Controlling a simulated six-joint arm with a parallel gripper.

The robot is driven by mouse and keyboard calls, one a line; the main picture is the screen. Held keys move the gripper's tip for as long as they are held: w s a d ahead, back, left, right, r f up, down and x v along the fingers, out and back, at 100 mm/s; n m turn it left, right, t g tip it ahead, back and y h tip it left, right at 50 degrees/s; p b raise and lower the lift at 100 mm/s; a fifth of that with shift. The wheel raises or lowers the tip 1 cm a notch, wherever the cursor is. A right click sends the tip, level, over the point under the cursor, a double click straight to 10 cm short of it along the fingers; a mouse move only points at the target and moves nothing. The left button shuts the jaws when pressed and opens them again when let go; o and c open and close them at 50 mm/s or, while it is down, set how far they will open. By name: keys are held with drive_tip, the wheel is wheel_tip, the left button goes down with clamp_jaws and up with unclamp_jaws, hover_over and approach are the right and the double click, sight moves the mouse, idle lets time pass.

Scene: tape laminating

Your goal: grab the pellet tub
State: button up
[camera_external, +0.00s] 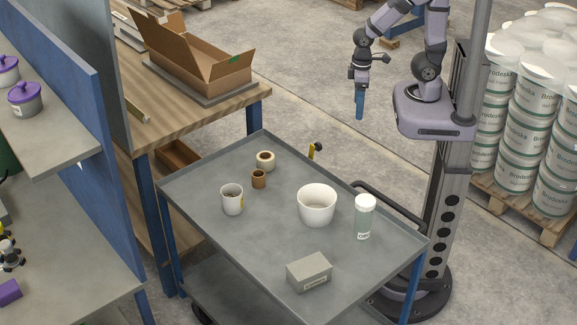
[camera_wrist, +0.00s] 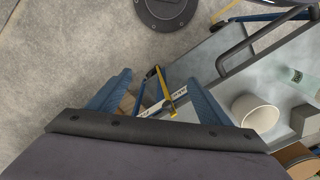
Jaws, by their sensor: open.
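A wide, open white tub (camera_external: 317,213), the likeliest pellet tub, stands upright near the middle of the grey cart top; its contents cannot be made out. It also shows in the wrist view (camera_wrist: 262,122), right of the fingers. A smaller pale grey cup (camera_external: 232,204) with a yellow mark and dark inside stands further left. My gripper (camera_external: 359,112) hangs pointing down, beyond the cart's far edge, well apart from the tub. In the wrist view my gripper (camera_wrist: 158,78) has its two blue fingers spread, with nothing held between them.
A black handle (camera_wrist: 240,50) rises beside the cart.

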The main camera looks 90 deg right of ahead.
sight(229, 199)
drive_tip(key=w+a+f+n+t+h+b, duration=0.2)
drive_tip(key=w+a+f+n+t+b, duration=0.3)
drive_tip(key=w+n, duration=0.65)
drive_tip(key=w+f+n+t+h+b, duration=0.1)
drive_tip(key=w+f+n+h+b, duration=0.1)
drive_tip(key=w+n+b, duration=0.9)
drive_tip(key=w+a+f+n+t+y+b, duration=0.1)
drive_tip(key=w+a+n+t+y+b, duration=0.15)
drive_tip(key=w+a+n, duration=0.45)
drive_tip(key=w+a+f+n+t+y+b, duration=0.1)
drive_tip(key=w+a+n+t, duration=0.25)
drive_tip(key=a, duration=0.85)
drive_tip(key=w+a+n+t+y+b, duration=0.1)
drive_tip(key=w+a+n+t+y, duration=0.1)
drive_tip(key=w+a+n, duration=0.5)
drive_tip(key=shift+s+a+f+m+g+b, duration=0.1)
drive_tip(key=shift+s+a+f+m+b, duration=0.2)
drive_tip(key=shift+f, duration=0.85)
drive_tip(key=shift+s+a+f+m+g+b, duration=0.2)
drive_tip(key=shift+f+m, duration=0.25)
drive_tip(key=shift+f, duration=0.7)
drive_tip(key=shift+s+a+f+m+b, duration=0.15)
drive_tip(key=shift+s+a+f+m, duration=0.2)
drive_tip(key=shift+f, duration=0.8)
drive_tip(key=shift+w+f, duration=0.25)
drive_tip(key=shift+f, duration=0.1)
drive_tip(key=shift+x, duration=1.25)
drive_tip(key=shift+r, duration=0.1)
